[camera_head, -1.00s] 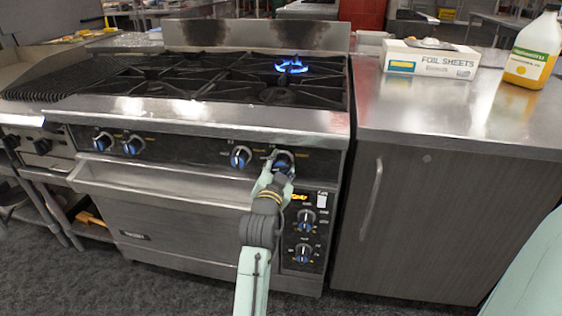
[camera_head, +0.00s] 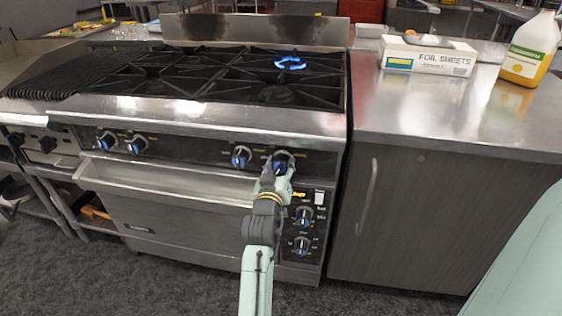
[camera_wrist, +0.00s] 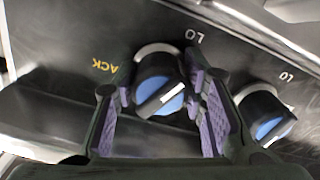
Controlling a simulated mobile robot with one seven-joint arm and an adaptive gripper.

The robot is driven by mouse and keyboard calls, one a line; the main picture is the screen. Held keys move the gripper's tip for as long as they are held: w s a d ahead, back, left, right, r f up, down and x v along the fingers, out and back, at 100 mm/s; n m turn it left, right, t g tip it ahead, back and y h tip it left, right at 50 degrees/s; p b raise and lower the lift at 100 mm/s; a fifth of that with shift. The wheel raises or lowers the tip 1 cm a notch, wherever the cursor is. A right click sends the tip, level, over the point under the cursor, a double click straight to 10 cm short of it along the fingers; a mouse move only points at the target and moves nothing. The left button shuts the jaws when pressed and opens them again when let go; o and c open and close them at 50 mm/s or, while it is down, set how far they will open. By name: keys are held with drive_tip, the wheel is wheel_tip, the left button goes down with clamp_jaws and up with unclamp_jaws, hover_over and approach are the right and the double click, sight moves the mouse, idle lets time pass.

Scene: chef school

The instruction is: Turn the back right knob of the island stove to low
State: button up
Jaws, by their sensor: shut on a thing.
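The island stove (camera_head: 200,120) stands in the middle of the head view. A blue flame (camera_head: 290,63) burns at its back right burner. The rightmost knob (camera_head: 280,165) of the front row is dark with a blue face and is partly covered by my gripper (camera_head: 274,177). In the wrist view, that knob (camera_wrist: 158,92) sits between the two purple-padded fingers of my gripper (camera_wrist: 165,110). A label ending in "ACK" is beside it and "LO" above it. Its white pointer lies diagonally. My gripper is shut on this knob.
A neighbouring blue knob (camera_wrist: 268,128) is close to the right finger in the wrist view. A foil sheets box (camera_head: 428,55) and a yellow-liquid jug (camera_head: 532,50) stand on the right counter (camera_head: 430,110).

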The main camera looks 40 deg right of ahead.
drive_tip(key=shift+n, duration=0.6)
drive_tip(key=o, duration=1.2)
drive_tip(key=shift+c, duration=0.2)
drive_tip(key=v, duration=1.2)
